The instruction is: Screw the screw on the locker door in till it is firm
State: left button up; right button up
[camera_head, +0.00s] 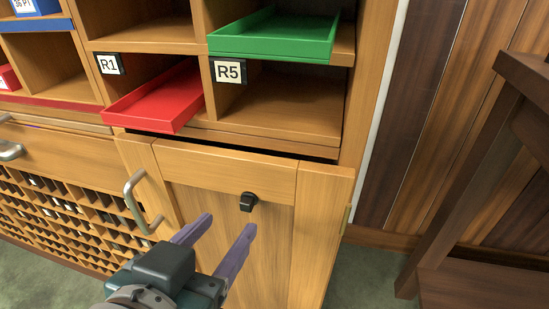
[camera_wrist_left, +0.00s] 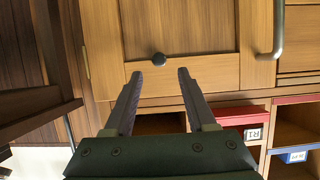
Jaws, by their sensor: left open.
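The locker door (camera_head: 230,240) is wooden, with a framed panel, below the open shelves. The screw (camera_head: 249,201) is a dark knob-like head on the upper part of the door; it stands out from the wood. In the left wrist view the screw (camera_wrist_left: 159,59) shows as a dark round head just beyond the fingertips, between their lines. My left gripper (camera_head: 222,226) is open and empty, in front of the door, below and left of the screw in the head view. It also shows in the left wrist view (camera_wrist_left: 168,75). It does not touch the screw. My right gripper is not in view.
A metal handle (camera_head: 137,203) stands out at the door's left edge. Above are shelves with a red tray (camera_head: 160,98) and a green tray (camera_head: 275,36) that jut out. A dark wooden stand (camera_head: 470,190) is at the right, with open floor (camera_head: 365,278) before it.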

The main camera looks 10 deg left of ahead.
aim_at(245, 207)
pick_arm(q)
jog(key=b+x, duration=0.1)
jog(key=x, duration=0.5)
jog(key=shift+d+b, duration=0.1)
jog(key=shift+b, duration=0.3)
jog(key=shift+c, duration=0.3)
grip_shut()
dwell(1.5)
